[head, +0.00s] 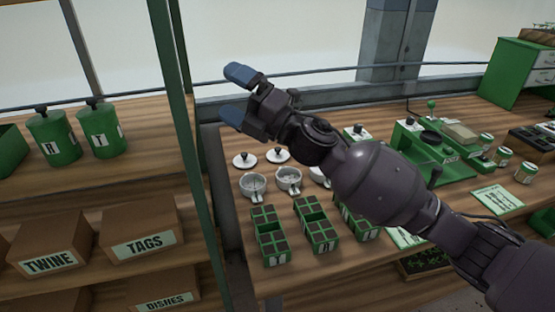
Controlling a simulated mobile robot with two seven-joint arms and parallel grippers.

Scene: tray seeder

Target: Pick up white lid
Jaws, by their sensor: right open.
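Two round white lids with dark knobs lie flat on the wooden bench, the left lid (238,163) and the right lid (272,159) side by side. My left gripper is not in view.
White cups (253,184) stand in a row in front of the lids, partly hidden by my arm. Green seedling trays (272,256) stand nearer. A shelf (135,176) with green tins and boxes is at left, with a green post between. A green seeder (425,150) stands at right.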

